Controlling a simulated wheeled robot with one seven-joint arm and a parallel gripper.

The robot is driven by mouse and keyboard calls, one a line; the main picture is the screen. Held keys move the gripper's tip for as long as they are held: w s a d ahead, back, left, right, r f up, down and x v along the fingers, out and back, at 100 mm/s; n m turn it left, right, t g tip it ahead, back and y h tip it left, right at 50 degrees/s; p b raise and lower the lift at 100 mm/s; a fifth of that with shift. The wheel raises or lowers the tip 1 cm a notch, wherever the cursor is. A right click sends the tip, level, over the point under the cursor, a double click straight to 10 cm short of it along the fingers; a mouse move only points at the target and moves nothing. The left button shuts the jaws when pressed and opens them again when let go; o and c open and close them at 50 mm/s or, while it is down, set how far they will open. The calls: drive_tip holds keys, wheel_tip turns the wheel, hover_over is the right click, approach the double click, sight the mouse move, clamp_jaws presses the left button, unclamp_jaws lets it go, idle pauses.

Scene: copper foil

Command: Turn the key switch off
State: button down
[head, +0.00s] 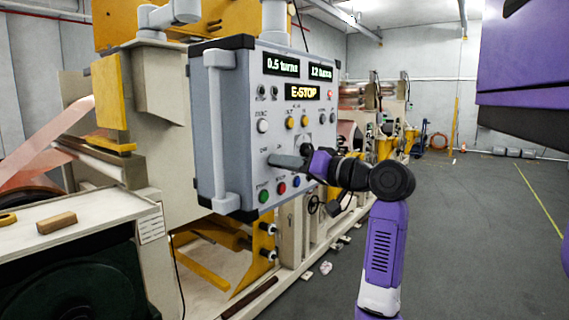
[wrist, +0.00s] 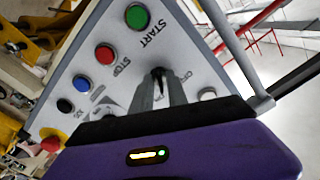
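The grey control panel (head: 228,130) hangs upright, its front face turned to the right. My gripper (head: 290,161) reaches in from the right, its grey fingers up against the lower middle of the panel and covering the key switch there. In the wrist view, the small dark key (wrist: 158,72) shows between the tips of my two grey fingers (wrist: 160,88), beside an OFF label. The fingers look closed on it with little gap. The key's exact angle is hard to make out.
Green START (wrist: 138,17), red STOP (wrist: 104,54) and blue (wrist: 81,82) buttons sit close beside the fingers. Machinery with copper foil (head: 60,140) stands behind; floor at right is clear.

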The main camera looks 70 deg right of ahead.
drive_tip(key=shift+n+b, duration=4.55)
drive_tip(key=shift+n, duration=1.35)
drive_tip(key=c, duration=1.6)
unclamp_jaws()
drive_tip(key=shift+s, duration=0.15)
drive_tip(key=b+v, duration=0.1)
drive_tip(key=v, duration=0.6)
drive_tip(key=shift+s+a+b, duration=0.1)
drive_tip(key=shift+s+b, duration=0.15)
drive_tip(key=shift+b, duration=0.1)
